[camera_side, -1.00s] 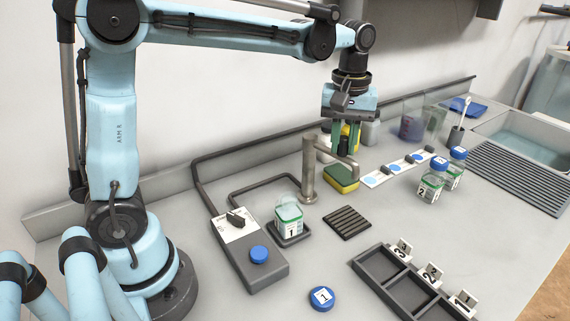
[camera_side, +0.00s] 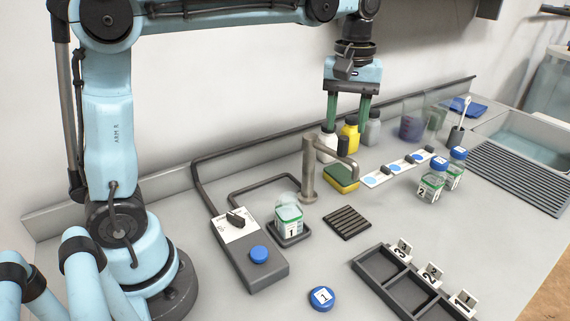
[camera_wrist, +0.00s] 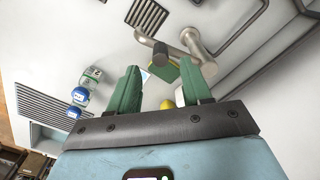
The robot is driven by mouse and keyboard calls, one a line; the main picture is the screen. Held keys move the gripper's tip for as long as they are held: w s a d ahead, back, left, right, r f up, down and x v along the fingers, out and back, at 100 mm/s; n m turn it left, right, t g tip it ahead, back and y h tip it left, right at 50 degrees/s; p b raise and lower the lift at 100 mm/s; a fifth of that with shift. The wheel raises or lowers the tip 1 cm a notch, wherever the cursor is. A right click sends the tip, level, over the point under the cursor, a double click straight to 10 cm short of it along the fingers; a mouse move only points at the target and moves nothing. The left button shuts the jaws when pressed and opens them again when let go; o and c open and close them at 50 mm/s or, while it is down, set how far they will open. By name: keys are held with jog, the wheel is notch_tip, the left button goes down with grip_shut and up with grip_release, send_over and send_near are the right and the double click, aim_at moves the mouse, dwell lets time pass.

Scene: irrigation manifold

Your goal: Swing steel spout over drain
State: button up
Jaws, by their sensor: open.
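The steel spout (camera_side: 331,147) stands on an upright post (camera_side: 309,170). Its arm reaches right and its downturned end is over or beside the green and yellow sponge (camera_side: 342,178), apart from the drain. It also shows in the wrist view (camera_wrist: 189,43). The drain is a dark slotted grate (camera_side: 347,222) in front of the spout; it also shows in the wrist view (camera_wrist: 147,13). My gripper (camera_side: 347,115) is open and empty above and behind the spout, its green fingers pointing down. In the wrist view (camera_wrist: 160,75) nothing is between the fingers.
A control box (camera_side: 250,255) and a jar marked 1 (camera_side: 290,220) stand left of the spout. A yellow bottle (camera_side: 350,136) and others stand behind it. Capped jars (camera_side: 432,185) are at the right.

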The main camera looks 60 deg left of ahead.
notch_tip(320, 180, up, 7)
dwell(0.4)
jog(key=s+f+m+t, duration=0.2)
jog(key=s+f+m, duration=0.1)
jog(key=s+f, duration=0.1)
jog(key=s+f+m+t, duration=0.2)
jog(key=s+f+m, duration=0.1)
jog(key=f, duration=0.3)
jog(key=s+a+f+m+t, duration=0.1)
jog(key=s+f+m+t, duration=0.2)
jog(key=s+f, duration=0.2)
jog(key=shift+a, duration=0.1)
jog(key=shift+c, duration=0.3)
dwell(1.0)
